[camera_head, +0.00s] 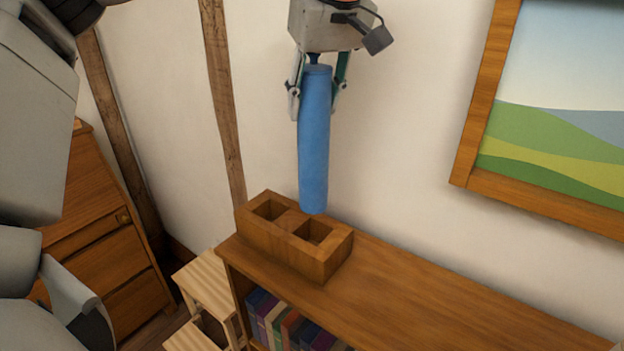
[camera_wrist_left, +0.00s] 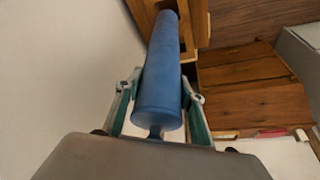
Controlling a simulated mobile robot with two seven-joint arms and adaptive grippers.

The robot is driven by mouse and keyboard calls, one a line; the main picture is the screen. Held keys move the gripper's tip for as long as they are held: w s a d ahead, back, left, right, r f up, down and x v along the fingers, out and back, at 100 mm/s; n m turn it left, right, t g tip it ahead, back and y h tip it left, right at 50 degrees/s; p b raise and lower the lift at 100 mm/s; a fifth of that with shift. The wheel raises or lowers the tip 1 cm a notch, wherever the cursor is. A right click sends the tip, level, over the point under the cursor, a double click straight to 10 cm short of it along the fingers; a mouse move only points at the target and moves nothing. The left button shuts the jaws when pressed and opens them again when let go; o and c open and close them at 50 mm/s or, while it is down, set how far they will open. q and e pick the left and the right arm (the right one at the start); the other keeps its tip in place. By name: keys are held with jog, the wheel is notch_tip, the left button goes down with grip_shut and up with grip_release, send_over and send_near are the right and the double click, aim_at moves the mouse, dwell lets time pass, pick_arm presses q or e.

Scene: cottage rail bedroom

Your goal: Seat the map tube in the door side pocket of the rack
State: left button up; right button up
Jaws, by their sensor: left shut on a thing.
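The map tube, a blue cylinder (camera_head: 314,140), hangs nearly upright in my left gripper (camera_head: 317,92), which is shut on its upper part. The rack (camera_head: 325,262) is a brown wooden block with two square pockets, standing on the bookcase top. The tube's lower end shows just above the rack's right pocket (camera_head: 314,232); the left pocket (camera_head: 269,210) looks empty. The tube appears outside both pockets. The frames do not show which pocket is on the door side. In the left wrist view the tube (camera_wrist_left: 160,85) points away toward the rack (camera_wrist_left: 198,25). My right gripper is not in view.
The bookcase top (camera_head: 430,290) is clear right of the rack, with books (camera_head: 285,325) below. A framed landscape picture (camera_head: 550,130) hangs at right. A wooden drawer chest (camera_head: 100,230) and a pale wooden piece (camera_head: 205,285) stand at left. The wall is close behind.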

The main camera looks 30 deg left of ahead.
aim_at(313, 172)
pick_arm(q)
notch_tip(313, 172, down, 9)
jog(key=shift+f, duration=0.65)
notch_tip(313, 172, down, 4)
jog(key=shift+r, duration=0.2)
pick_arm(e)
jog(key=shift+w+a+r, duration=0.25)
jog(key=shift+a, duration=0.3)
pick_arm(q)
jog(key=o, duration=1.5)
jog(key=shift+f, duration=0.1)
jog(key=shift+o, duration=0.3)
